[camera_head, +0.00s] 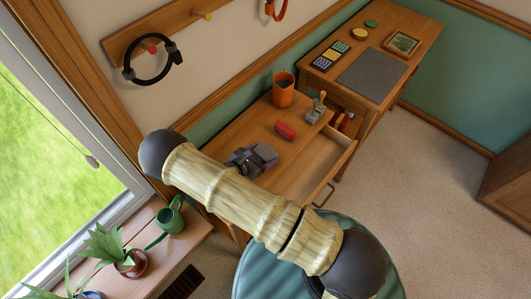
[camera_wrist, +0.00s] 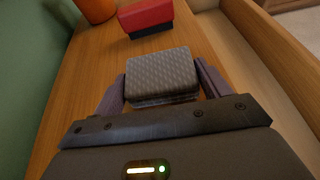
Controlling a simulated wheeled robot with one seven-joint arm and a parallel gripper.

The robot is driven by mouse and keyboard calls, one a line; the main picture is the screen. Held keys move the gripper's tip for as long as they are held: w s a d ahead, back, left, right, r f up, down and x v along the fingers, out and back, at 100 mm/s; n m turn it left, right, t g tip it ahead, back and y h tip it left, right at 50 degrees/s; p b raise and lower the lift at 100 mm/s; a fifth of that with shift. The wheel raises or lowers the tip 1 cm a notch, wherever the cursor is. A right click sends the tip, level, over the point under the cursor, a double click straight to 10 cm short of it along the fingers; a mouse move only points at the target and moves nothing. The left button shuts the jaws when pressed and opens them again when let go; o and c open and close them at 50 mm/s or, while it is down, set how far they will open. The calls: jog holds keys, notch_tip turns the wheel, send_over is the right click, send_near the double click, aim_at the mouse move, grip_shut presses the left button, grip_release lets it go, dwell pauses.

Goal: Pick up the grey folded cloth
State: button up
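The grey folded cloth (camera_wrist: 160,72) is a small thick textured pad. In the wrist view it lies between the two fingers of my gripper (camera_wrist: 161,80), one finger close along each side. No clear gap shows on either side, and I cannot tell whether the fingers press on it. In the head view the cloth (camera_head: 262,155) shows at the near end of the wooden desk top, with my gripper (camera_head: 241,165) at its left. My arm hides part of the area below. I cannot tell whether the cloth touches the desk.
A red block-like item (camera_wrist: 145,18) lies just beyond the cloth, and an orange cup (camera_head: 284,90) stands farther back. An open drawer (camera_head: 322,168) is on the right. A green watering can (camera_head: 170,217) and plants stand on the sill at lower left.

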aim_at(262, 154)
notch_tip(262, 154, up, 10)
jog(key=shift+r+b, duration=0.1)
jog(key=shift+b, duration=0.45)
